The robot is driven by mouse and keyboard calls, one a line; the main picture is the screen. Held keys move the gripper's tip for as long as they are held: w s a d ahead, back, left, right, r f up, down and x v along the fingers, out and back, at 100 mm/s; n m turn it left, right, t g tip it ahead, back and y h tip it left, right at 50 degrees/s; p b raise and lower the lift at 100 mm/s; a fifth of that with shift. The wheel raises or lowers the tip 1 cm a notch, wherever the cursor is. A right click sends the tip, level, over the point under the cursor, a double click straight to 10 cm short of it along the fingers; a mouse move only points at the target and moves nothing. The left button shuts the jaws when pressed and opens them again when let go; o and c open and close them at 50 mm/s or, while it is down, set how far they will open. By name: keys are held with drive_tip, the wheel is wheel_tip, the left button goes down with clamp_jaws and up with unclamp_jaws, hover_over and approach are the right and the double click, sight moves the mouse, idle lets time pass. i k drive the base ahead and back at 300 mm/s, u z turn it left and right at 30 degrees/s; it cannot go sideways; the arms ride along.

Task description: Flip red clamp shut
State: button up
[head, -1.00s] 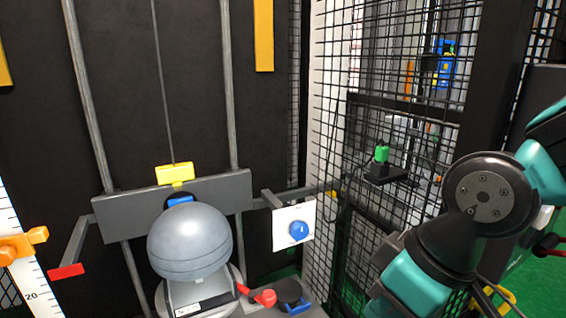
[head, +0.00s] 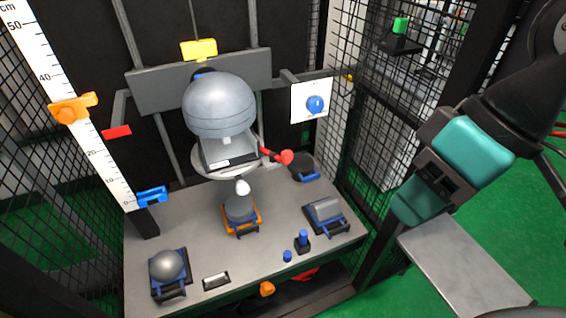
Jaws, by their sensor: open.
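The red clamp (head: 278,155) is a short red lever with a round red knob at its end. It sits at the right side of the round plate under the grey helmet-like dome (head: 219,105), and sticks out to the right, low and slanting slightly down. Its hinge is partly hidden by the block (head: 229,153) under the dome. My arm's teal and black links fill the right of the head view, well apart from the clamp. My gripper's fingers do not show.
Below stands a grey bench with a pointed anvil (head: 241,206), a hemisphere anvil (head: 167,266), a half-cylinder block (head: 325,214) and a blue-topped peg (head: 303,240). A white dial panel (head: 310,101) stands right of the dome. Mesh walls flank the bench; a ruler (head: 75,105) is left.

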sight(287, 157)
drive_tip(key=u, duration=0.9)
drive_tip(key=i, duration=0.4)
drive_tip(key=z, duration=0.15)
